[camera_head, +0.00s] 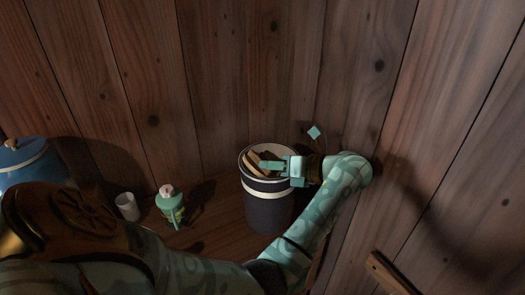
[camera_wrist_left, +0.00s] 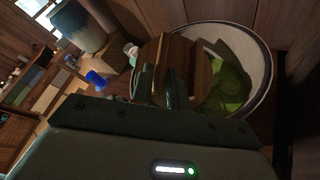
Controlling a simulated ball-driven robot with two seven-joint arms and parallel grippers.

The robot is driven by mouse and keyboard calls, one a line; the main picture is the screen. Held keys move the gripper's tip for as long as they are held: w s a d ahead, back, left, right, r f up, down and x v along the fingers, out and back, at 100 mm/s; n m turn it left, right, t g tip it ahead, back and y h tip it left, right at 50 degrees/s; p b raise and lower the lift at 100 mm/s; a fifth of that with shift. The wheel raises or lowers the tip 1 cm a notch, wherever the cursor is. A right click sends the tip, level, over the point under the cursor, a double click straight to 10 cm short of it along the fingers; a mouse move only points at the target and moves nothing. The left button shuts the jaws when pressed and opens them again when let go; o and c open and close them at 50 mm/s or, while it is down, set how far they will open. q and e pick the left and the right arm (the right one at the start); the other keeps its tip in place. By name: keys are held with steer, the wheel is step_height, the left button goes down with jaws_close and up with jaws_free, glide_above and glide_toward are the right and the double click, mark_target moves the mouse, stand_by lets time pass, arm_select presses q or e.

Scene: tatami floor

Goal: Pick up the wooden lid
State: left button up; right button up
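The wooden lid (camera_head: 256,158) shows as brown slats in the mouth of a dark canister (camera_head: 268,208) with a pale rim and band. It sits tilted, leaving part of the opening uncovered. In the left wrist view the lid (camera_wrist_left: 201,70) covers the left part of the round mouth, and green contents (camera_wrist_left: 232,85) show beside it. My left gripper (camera_head: 268,166) reaches in from the right side over the canister. In the left wrist view its fingers (camera_wrist_left: 158,85) are close together on the raised wooden part of the lid. My right gripper is not in view.
A blue lidded pot (camera_head: 30,163) is at far left. Plank walls rise close behind and to the right.

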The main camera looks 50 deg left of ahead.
arm_select(q)
jaws_close()
steer(key=shift+r, duration=0.1)
